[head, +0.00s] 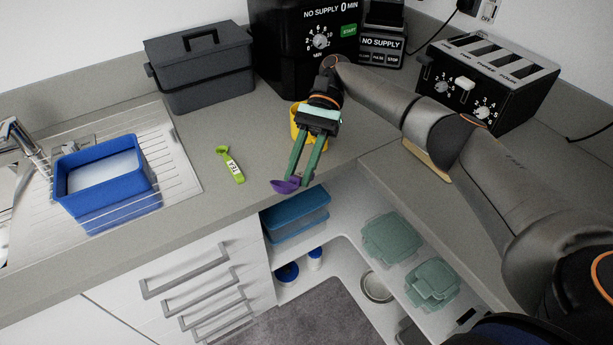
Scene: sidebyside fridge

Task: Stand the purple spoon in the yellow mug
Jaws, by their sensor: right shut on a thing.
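The purple spoon (286,186) is at the fingertips of my right gripper (297,180), near the front edge of the counter. My right gripper is shut on it, with the green fingers pointing down toward the viewer's side. My left gripper is not in view.
A green spoon-like scoop marked TEA (231,164) lies on the counter to the left. A blue tub (107,181) sits on the sink drainer. A black toaster (484,80), a dark lidded box (200,68) and a black appliance (290,60) stand behind. Open shelves lie below the counter edge.

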